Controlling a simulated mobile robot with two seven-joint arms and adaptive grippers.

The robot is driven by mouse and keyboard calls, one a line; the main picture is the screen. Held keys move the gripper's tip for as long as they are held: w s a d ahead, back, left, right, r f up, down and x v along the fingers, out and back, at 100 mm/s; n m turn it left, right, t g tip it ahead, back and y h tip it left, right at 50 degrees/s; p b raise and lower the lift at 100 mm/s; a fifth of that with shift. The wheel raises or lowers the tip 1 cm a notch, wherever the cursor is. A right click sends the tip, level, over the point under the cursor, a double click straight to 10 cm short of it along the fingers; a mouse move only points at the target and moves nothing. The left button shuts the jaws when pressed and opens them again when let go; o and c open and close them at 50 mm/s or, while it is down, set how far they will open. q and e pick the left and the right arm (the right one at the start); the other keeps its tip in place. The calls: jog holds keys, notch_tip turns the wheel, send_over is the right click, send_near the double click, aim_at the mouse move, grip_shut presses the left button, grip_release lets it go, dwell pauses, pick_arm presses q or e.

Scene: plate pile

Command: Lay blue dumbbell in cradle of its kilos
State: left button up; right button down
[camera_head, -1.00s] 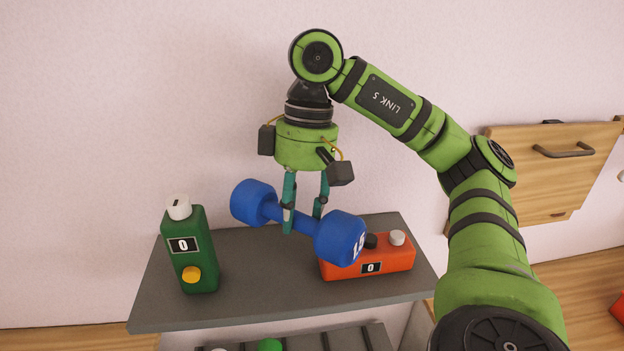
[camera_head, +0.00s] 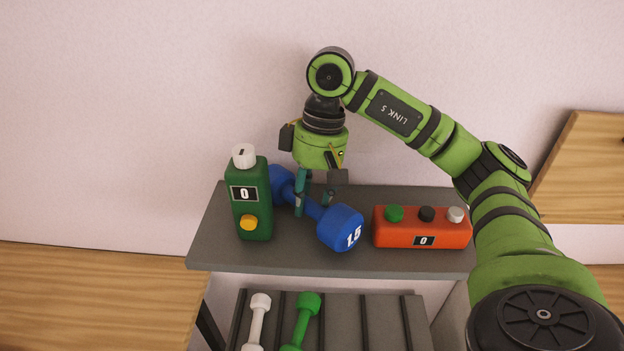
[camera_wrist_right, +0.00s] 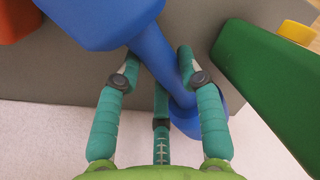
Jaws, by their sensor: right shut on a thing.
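The blue dumbbell (camera_head: 341,228) shows a white "1.5" on its near head. My right gripper (camera_head: 314,205) is shut on its handle, above the grey shelf top (camera_head: 225,245). The dumbbell's far head is partly hidden behind the green box. In the right wrist view the fingers (camera_wrist_right: 160,85) close around the blue handle (camera_wrist_right: 155,55). Below the top is a lower rack (camera_head: 345,320) with dark dividers. A white dumbbell (camera_head: 257,322) and a green dumbbell (camera_head: 302,322) lie in its left slots; slots to the right look empty. No weight labels on the cradles are readable. My left gripper is not in view.
A green box (camera_head: 252,205) with a "0" display stands left of the blue dumbbell, very close to it. An orange box (camera_head: 420,228) with a "0" display and three knobs sits to the right. Wooden furniture (camera_head: 90,295) is at left.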

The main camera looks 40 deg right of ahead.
jog(key=shift+f, duration=0.15)
jog(key=c, duration=1.1)
grip_release()
jog(key=shift+f, duration=0.2)
jog(key=o, duration=0.3)
jog(key=shift+s+a+r, duration=0.1)
jog(key=shift+s, duration=0.05)
jog(key=shift+r, duration=0.1)
